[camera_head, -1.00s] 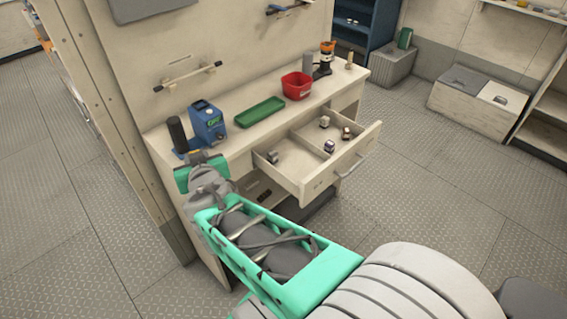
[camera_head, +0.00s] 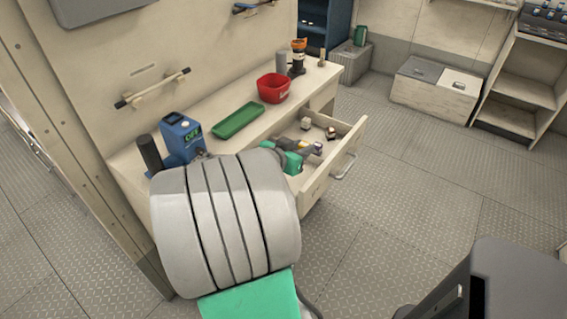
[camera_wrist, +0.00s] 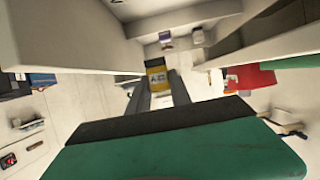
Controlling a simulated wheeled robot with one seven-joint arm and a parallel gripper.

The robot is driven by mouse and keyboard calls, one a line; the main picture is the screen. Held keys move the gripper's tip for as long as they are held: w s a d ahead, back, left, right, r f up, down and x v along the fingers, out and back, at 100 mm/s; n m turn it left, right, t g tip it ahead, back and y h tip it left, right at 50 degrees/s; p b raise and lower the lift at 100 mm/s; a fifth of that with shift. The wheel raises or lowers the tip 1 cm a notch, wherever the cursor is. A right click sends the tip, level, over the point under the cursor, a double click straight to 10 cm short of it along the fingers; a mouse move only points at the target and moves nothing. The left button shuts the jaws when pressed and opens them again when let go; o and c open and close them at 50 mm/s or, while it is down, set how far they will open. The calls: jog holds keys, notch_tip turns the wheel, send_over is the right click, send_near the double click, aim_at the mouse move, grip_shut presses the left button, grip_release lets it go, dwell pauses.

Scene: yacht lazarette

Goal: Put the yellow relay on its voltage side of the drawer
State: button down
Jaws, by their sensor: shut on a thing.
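My gripper (camera_wrist: 159,88) is shut on the yellow relay (camera_wrist: 157,74), which has a dark label and shows between the two fingers in the wrist view. In the head view my gripper (camera_head: 310,146) is at the open drawer (camera_head: 338,161), over or inside its right part. A small purple-tinted thing shows at its tip; I cannot tell whether it is the held relay. Two other relays stand in the drawer, one toward the back (camera_head: 306,124) and one to the right (camera_head: 331,133). My arm hides the drawer's left part, and any voltage marks are unreadable.
On the bench top are a green tray (camera_head: 238,120), a red bin (camera_head: 273,88), a blue device (camera_head: 183,138) and a black cylinder (camera_head: 150,153). The drawer's walls rise close around my gripper. The floor right of the drawer is clear.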

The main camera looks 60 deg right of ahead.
jog(key=w+d+f, duration=0.1)
jog(key=w+f, duration=0.1)
jog(key=w+d+f, duration=0.1)
jog(key=w+f, duration=0.1)
jog(key=w+d+f, duration=0.1)
jog(key=w+f, duration=0.1)
jog(key=shift+d+f+b, duration=0.15)
jog(key=shift+f+b, duration=0.2)
jog(key=shift+w+d+f, duration=0.1)
jog(key=shift+f, duration=1.6)
jog(key=c, duration=1.2)
grip_release()
jog(key=shift+r, duration=0.25)
jog(key=v, duration=1.2)
jog(key=shift+f, duration=0.1)
